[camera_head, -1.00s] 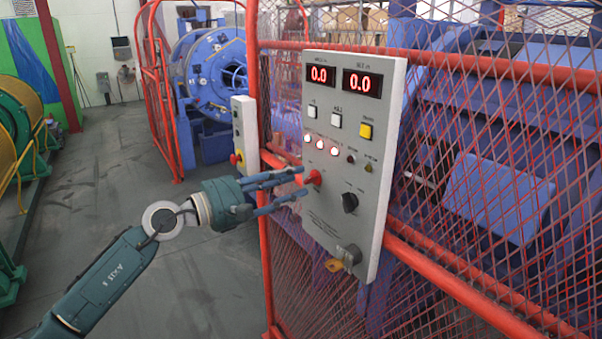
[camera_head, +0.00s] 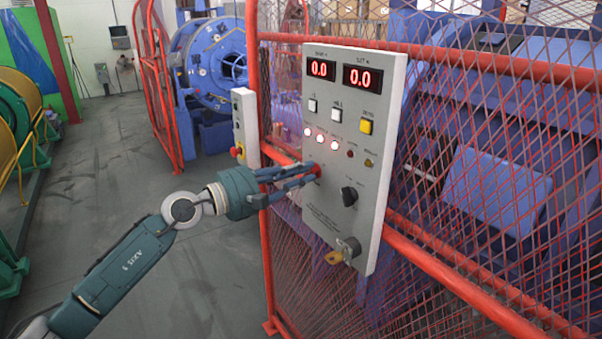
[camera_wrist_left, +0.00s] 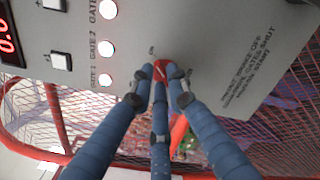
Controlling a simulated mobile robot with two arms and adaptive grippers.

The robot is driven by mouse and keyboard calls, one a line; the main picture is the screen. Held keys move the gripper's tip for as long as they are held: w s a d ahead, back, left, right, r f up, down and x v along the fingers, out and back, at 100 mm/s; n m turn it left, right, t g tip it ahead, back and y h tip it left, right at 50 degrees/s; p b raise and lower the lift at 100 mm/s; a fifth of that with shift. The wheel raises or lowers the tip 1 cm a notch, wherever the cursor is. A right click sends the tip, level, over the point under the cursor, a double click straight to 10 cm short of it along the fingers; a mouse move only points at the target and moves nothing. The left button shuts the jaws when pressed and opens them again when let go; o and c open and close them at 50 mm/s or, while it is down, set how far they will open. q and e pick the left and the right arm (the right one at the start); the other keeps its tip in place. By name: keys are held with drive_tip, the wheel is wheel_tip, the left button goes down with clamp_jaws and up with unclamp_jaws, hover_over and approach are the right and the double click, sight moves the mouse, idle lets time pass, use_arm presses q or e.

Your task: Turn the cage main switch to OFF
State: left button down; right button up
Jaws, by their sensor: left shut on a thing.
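A grey control panel (camera_head: 375,145) hangs on the red cage frame, with a red switch knob on its face at the lower left. My left gripper (camera_head: 308,177) reaches it from the left and is shut on this knob. In the left wrist view the red knob (camera_wrist_left: 161,68) shows between the tips of the blue fingers (camera_wrist_left: 160,85). The fingers cover part of it, and I cannot read its position. A black rotary knob (camera_head: 349,196) sits to its lower right, apart from the fingers. My right gripper is not in view.
The panel also carries two red 0.0 displays (camera_head: 341,73), three lit round lamps (camera_head: 320,138), and a key switch (camera_head: 346,250) at the bottom. Red mesh (camera_head: 470,200) spreads behind and right. A smaller box (camera_head: 245,125) stands left. The floor at left is clear.

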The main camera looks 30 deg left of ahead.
use_arm(q)
drive_tip(key=shift+w+a+f+n+p, duration=0.15)
drive_tip(key=shift+n+p, duration=1.65)
drive_tip(key=shift+n, duration=1.15)
drive_tip(key=shift+a+n+p, duration=0.2)
drive_tip(key=shift+n+p, duration=1.6)
drive_tip(key=shift+n, duration=1.2)
drive_tip(key=shift+w+a+f+n+p, duration=0.15)
drive_tip(key=shift+n+p, duration=1.65)
drive_tip(key=shift+n, duration=1.15)
drive_tip(key=shift+s, duration=0.1)
drive_tip(key=c, duration=1.7)
unclamp_jaws()
